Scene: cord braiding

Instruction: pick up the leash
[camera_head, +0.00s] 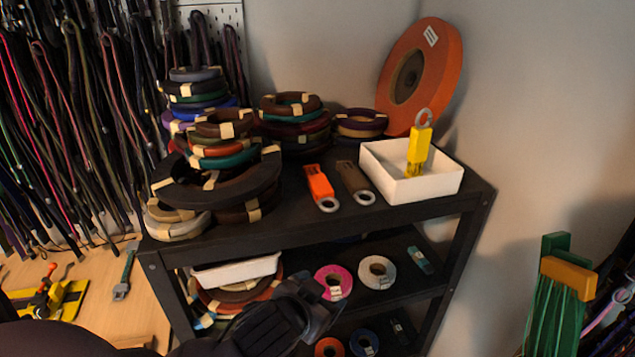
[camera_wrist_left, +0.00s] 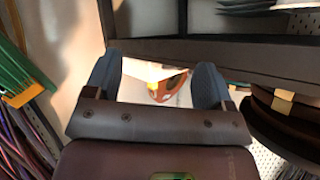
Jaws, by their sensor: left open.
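Many long cords that look like leashes (camera_head: 75,130) hang on the wall at the left in the head view. I cannot tell which single leash the task names. Coiled, taped bands (camera_head: 218,180) are stacked on the black shelf's top. My left gripper (camera_head: 325,295) is in front of the shelf's lower levels, below the top board, and partly hides them. In the left wrist view its fingers (camera_wrist_left: 157,85) stand apart. My right gripper is not in view.
The black shelf (camera_head: 330,227) carries a white box (camera_head: 411,190) with a yellow clip (camera_head: 419,145), and an orange spool (camera_head: 443,70) leans behind. Small rolls (camera_head: 377,272) lie lower. Green cords on an orange bar (camera_head: 568,275) stand at right. A wooden table (camera_head: 90,300) is at left.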

